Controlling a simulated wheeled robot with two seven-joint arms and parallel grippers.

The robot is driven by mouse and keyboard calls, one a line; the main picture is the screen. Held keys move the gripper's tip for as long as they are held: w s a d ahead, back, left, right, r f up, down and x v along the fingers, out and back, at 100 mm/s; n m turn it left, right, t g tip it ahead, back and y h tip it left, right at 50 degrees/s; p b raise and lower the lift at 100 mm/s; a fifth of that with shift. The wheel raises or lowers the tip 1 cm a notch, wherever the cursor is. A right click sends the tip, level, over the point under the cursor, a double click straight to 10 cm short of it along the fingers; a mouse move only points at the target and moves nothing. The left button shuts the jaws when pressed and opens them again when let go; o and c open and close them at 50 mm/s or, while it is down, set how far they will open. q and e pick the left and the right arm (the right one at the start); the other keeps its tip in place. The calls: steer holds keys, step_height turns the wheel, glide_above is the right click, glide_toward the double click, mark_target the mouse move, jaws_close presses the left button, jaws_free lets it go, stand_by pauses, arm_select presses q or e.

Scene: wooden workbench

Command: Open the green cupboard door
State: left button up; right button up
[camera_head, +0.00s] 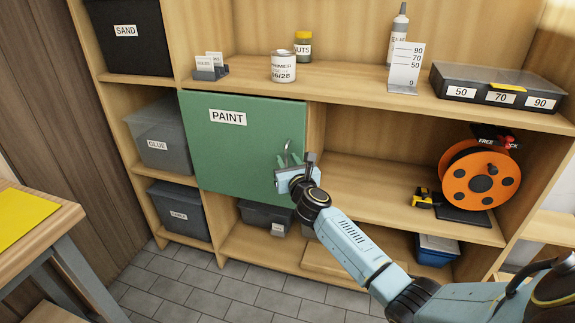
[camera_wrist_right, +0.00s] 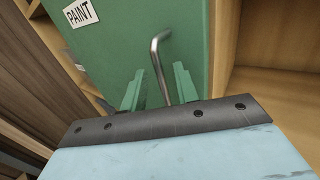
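The green cupboard door (camera_head: 240,150) with a PAINT label is in the middle left of the shelf unit in the head view. It looks shut or nearly so. In the right wrist view the door (camera_wrist_right: 115,45) fills the upper middle. Its bent metal handle (camera_wrist_right: 160,65) stands out near the door's right edge. My right gripper (camera_head: 288,160) is at the handle. In the right wrist view its two green fingers (camera_wrist_right: 157,88) are apart, with the handle's lower part between them, closer to the right finger. Firm contact cannot be told. My left gripper is not in view.
An open compartment with an orange cable reel (camera_head: 480,180) is right of the door. Grey bins, including GLUE (camera_head: 160,145), stand left. A tin (camera_head: 284,67) and a black case (camera_head: 500,88) sit on the shelf above. A table (camera_head: 60,225) is at the left.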

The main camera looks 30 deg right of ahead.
steer(key=shift+w+d, duration=0.1)
steer(key=shift+w, duration=0.1)
jaws_close()
stand_by(0.4)
